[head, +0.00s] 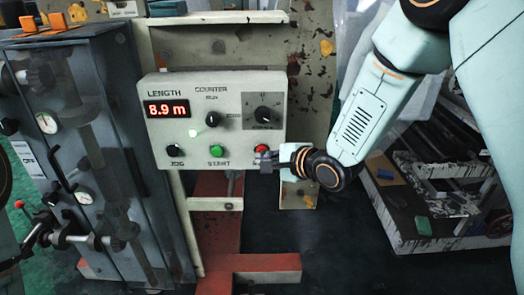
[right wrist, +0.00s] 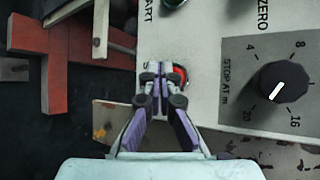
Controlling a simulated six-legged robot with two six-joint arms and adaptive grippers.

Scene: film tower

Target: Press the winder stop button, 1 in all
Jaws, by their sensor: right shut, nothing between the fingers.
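The winder control panel (head: 180,95) is a pale box with a red lit LENGTH display reading 8.9 m. Its red stop button (head: 261,149) is at the lower right, with its label mostly covered by my gripper. My right gripper (head: 266,161) is shut and empty, its tips just below the red button. In the right wrist view, the shut fingertips (right wrist: 161,72) overlap the left part of the red button (right wrist: 180,74), so I cannot tell whether they touch it. My left gripper is not in view.
A green START button (head: 217,151), a black JOG knob (head: 176,126) and a dial (head: 263,114) share the panel. A grey cabinet with gauges (head: 80,140) stands left. A loaded pallet (head: 430,200) is at right. Dark floor lies between.

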